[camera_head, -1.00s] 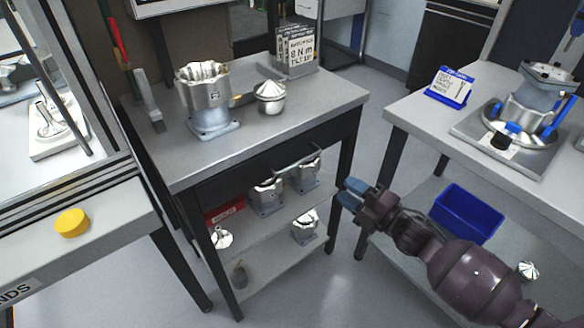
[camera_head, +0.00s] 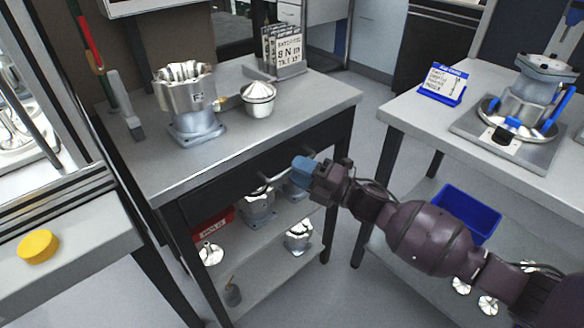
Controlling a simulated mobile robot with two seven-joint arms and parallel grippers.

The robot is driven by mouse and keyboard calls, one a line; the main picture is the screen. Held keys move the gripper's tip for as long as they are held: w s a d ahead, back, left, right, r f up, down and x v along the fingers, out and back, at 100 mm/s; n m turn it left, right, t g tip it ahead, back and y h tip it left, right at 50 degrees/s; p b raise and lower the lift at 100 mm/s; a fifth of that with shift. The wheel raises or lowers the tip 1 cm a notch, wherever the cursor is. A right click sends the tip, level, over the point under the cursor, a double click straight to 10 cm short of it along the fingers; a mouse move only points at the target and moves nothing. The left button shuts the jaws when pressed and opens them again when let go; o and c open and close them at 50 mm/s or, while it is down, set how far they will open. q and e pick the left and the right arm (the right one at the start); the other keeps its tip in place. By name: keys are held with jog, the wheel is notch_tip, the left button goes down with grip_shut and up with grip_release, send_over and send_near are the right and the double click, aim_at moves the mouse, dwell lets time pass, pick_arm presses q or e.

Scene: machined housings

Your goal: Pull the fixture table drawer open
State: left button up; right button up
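The fixture table (camera_head: 235,150) stands in the middle, with a grey top and dark legs. Its dark drawer front (camera_head: 222,192) sits under the top and looks closed. A light bar handle (camera_head: 272,180) runs along the drawer front. My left gripper is not in view.
A large machined housing (camera_head: 188,105) and a domed metal part (camera_head: 258,98) stand on the table top. More housings (camera_head: 257,207) and a red bin (camera_head: 213,228) sit on shelves below. Another table (camera_head: 440,125) stands right, with a blue bin (camera_head: 466,213) beneath. Floor between them is clear.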

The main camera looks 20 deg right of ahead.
jog(key=shift+x, duration=1)
jog(key=shift+c, duration=0.5)
grip_shut()
